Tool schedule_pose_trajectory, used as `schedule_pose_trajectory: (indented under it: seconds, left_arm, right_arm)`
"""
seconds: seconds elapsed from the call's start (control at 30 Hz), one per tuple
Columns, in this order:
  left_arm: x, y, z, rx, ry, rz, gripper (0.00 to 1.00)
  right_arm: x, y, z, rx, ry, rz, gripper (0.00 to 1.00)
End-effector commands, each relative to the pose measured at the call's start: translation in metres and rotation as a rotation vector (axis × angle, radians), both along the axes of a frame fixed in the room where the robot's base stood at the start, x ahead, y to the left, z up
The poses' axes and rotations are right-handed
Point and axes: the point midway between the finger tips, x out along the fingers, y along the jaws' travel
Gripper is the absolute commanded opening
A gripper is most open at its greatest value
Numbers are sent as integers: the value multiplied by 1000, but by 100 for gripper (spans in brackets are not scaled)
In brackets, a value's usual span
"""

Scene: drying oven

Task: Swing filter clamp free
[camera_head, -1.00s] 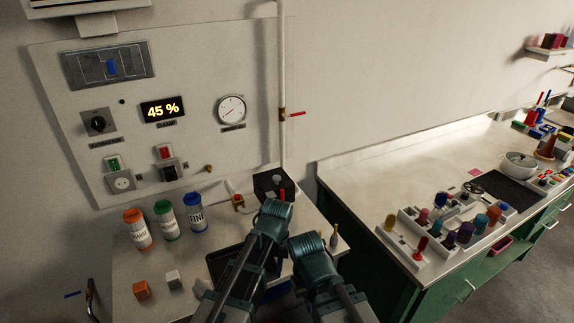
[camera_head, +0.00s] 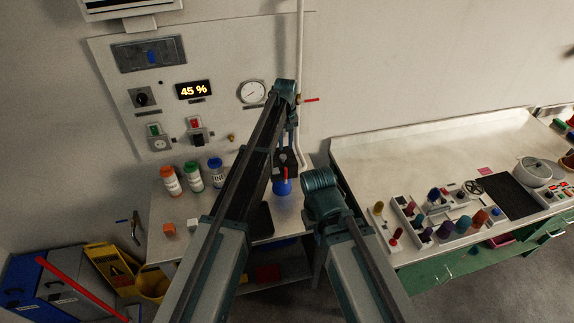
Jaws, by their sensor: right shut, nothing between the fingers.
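A round blue bowl with a red upright lever (camera_head: 283,187) stands on the small table below the pipe, next to a black block (camera_head: 287,162). I cannot tell for certain which part is the filter clamp. My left gripper (camera_head: 289,145) points down in front of the pipe, above the black block and the blue bowl. It looks apart from the red lever, and its finger gap is too small to judge. My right gripper (camera_head: 316,280) is shut and empty, pointing down in the gap between the small table and the green bench.
The wall panel (camera_head: 117,80) has a 45 % display and a gauge (camera_head: 253,92). A red valve handle (camera_head: 311,100) sticks out from the pipe. Several capped bottles (camera_head: 192,175) stand on the small table (camera_head: 160,215). The green bench (camera_head: 350,160) holds racks and a pot.

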Motion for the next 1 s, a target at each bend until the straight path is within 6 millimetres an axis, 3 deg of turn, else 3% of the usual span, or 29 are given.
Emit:
schedule_pose_trajectory:
  seconds: [0.37,1.0]
  left_arm:
    - [-1,0,-16,0,0,-1,29]
    - [-1,0,-102,0,0,-2,29]
  right_arm:
    - [0,0,-16,0,-1,5,0]
    - [1,0,-102,0,-3,9,0]
